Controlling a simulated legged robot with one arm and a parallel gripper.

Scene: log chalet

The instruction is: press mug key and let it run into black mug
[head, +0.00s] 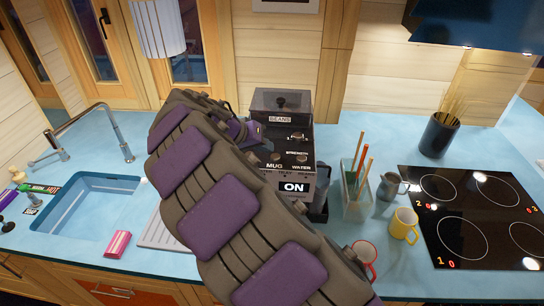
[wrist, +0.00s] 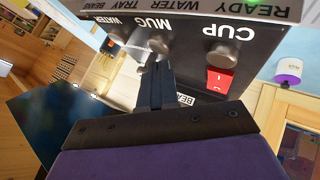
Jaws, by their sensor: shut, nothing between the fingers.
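The coffee machine (head: 281,103) stands on the blue counter, with keys on its sloping top panel. In the wrist view, the mug key (wrist: 158,43) is a round metal knob beside the MUG label, between the CUP key (wrist: 222,54) and the WATER key (wrist: 109,46). My gripper (wrist: 157,66) is shut and empty, its tips close at the mug key. I cannot tell whether they touch it. In the head view, my arm hides the left side of the machine.
An ON sign (head: 293,187) shows on the machine's front. A glass holder (head: 357,193), grey mug (head: 389,187), yellow mug (head: 403,225) and red-rimmed mug (head: 364,256) stand to the right, before the hob (head: 480,215). A sink (head: 88,222) lies left.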

